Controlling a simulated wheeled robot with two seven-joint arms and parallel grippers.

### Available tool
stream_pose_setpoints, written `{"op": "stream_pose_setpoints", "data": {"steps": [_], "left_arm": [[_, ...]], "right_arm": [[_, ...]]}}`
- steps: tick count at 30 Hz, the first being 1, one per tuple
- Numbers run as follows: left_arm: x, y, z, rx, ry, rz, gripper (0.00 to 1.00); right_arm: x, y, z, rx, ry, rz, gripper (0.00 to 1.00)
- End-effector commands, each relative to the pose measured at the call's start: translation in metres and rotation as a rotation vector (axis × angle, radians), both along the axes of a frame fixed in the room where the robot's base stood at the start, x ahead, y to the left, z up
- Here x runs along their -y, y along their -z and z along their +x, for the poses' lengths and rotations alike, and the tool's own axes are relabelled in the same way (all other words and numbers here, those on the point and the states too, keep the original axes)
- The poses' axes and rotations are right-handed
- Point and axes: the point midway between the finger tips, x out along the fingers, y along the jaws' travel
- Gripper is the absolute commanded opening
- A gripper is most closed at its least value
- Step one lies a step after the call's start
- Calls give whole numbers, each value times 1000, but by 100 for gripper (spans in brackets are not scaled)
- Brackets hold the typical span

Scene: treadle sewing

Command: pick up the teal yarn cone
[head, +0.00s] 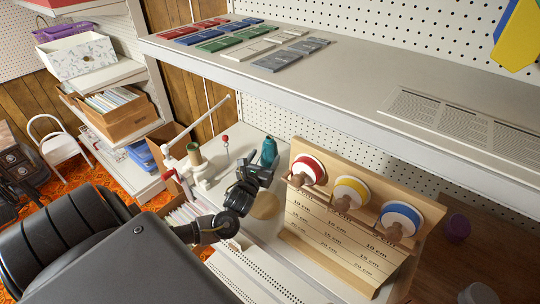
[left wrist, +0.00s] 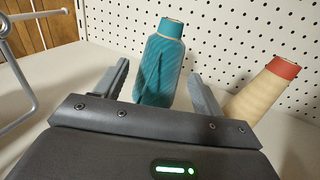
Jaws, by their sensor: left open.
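My left gripper (head: 261,167) is open, right in front of the cone. In the left wrist view the teal cone (left wrist: 162,66) rises between the two spread fingers of the left gripper (left wrist: 160,70), with a gap visible on each side. Whether the fingertips reach past its sides is hard to tell. My right gripper is not in view.
A cream cone with a red top (left wrist: 262,88) stands close beside the right finger. The metal winder stand (head: 197,165) is left of the gripper. A wooden spool rack (head: 330,235) stands to the right. A shelf (head: 300,90) overhangs behind, against white pegboard.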

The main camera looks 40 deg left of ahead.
Motion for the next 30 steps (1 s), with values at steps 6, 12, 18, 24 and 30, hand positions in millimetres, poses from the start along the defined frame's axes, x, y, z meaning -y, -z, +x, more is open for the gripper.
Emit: {"op": "stream_pose_setpoints", "data": {"steps": [6, 12, 18, 24, 30], "left_arm": [[-8, -7, 30, 0, -1, 2, 69], [-13, -3, 47, 1, 0, 1, 69], [-13, -2, 47, 1, 1, 0, 69], [-13, -2, 47, 1, 1, 0, 47], [-13, -2, 47, 0, 1, 1, 22]], "right_arm": [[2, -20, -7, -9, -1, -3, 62], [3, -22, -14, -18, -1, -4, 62], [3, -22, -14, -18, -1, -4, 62], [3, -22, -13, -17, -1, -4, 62], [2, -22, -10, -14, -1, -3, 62]]}}
